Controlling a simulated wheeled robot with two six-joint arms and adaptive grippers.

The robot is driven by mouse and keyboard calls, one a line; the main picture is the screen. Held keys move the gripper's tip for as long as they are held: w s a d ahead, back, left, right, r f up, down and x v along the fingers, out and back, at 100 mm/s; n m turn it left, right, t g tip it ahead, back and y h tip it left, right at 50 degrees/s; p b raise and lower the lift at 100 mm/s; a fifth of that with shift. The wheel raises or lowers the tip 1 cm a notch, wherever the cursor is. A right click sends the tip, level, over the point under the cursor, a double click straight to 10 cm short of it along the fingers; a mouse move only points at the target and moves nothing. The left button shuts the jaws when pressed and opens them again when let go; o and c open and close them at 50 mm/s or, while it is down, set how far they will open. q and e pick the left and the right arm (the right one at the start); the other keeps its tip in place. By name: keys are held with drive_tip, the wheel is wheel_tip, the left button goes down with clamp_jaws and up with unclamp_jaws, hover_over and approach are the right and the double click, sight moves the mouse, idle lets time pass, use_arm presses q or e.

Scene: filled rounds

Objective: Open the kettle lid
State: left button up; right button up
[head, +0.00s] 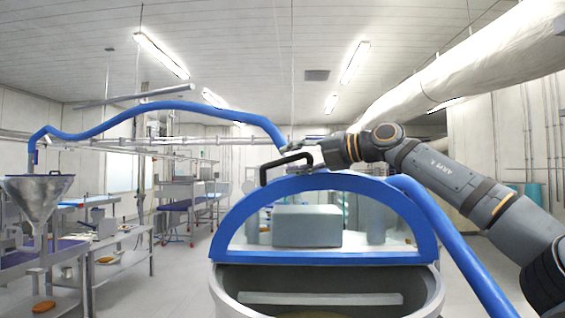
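The kettle (228,296) is a large round steel vessel at the bottom middle of the head view. Its half-round lid (228,222), with a thick blue rim and a see-through middle, stands raised at the kettle's mouth, and part of the inside shows below it. A black bar handle (264,174) sits at the top of the lid, left of centre. My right gripper (298,148) reaches in from the right and is at the handle's upper right end. Its fingers are small and overlap the handle, so their grip cannot be told. My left gripper is out of view.
Thick blue hoses (104,125) pass left and right of the kettle. A steel funnel (38,200) and work tables (120,245) stand at left. A grey box (307,226) shows through the lid. Bare floor (178,285) lies between tables and kettle.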

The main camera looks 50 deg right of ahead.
drive_tip(key=v, duration=0.4)
drive_tip(key=shift+d, duration=0.1)
drive_tip(key=shift+w, duration=0.2)
drive_tip(key=shift+s, duration=0.15)
drive_tip(key=shift+f, duration=0.1)
